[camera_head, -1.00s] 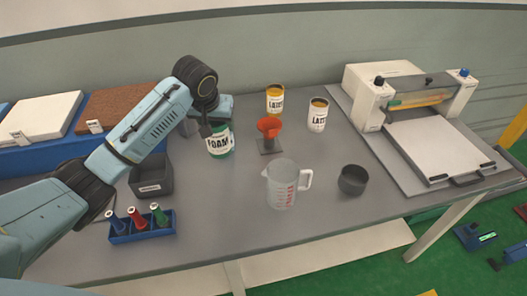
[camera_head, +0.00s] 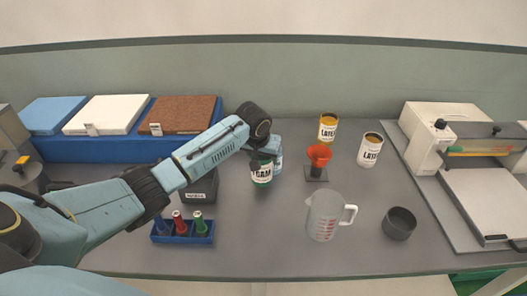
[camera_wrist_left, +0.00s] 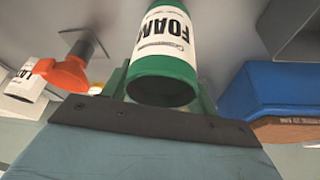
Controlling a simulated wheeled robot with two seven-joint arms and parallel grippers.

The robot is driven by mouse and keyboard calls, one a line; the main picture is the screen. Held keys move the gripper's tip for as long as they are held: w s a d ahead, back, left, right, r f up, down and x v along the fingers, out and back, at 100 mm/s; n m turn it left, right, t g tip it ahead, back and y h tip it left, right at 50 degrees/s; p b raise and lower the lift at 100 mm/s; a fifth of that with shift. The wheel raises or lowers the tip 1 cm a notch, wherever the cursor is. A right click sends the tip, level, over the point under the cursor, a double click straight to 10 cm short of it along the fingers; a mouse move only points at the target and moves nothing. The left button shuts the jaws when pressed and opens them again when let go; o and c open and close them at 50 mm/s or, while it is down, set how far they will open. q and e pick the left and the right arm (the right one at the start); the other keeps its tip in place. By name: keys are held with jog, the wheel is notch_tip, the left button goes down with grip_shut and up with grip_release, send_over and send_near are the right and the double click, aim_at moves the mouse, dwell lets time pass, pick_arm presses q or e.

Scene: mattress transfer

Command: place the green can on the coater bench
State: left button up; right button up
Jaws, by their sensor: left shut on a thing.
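The green can (camera_head: 261,174) has a white label reading FOAM. It is in my left gripper (camera_head: 262,157), at the back middle of the grey bench (camera_head: 285,250) in the head view. In the left wrist view the can (camera_wrist_left: 163,80) sits between the fingers, its green end towards the camera. My left gripper is shut on it. I cannot tell whether the can touches the bench top. A coater (camera_head: 485,200) with a white flat bed stands on the right of the bench. My right gripper is not in view.
An orange funnel on a stand (camera_head: 318,158), two LATEX cans (camera_head: 327,128) (camera_head: 370,150), a measuring jug (camera_head: 325,215) and a dark cup (camera_head: 399,224) stand between the can and the coater. A bottle rack (camera_head: 183,232) and a dark bin (camera_head: 203,188) are left.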

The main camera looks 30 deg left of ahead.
pick_arm(q)
jog(key=shift+f, duration=1.65)
jog(key=shift+f, duration=0.1)
jog(key=o, duration=1.2)
jog(key=p+v, duration=0.1)
jog(key=v, duration=1.1)
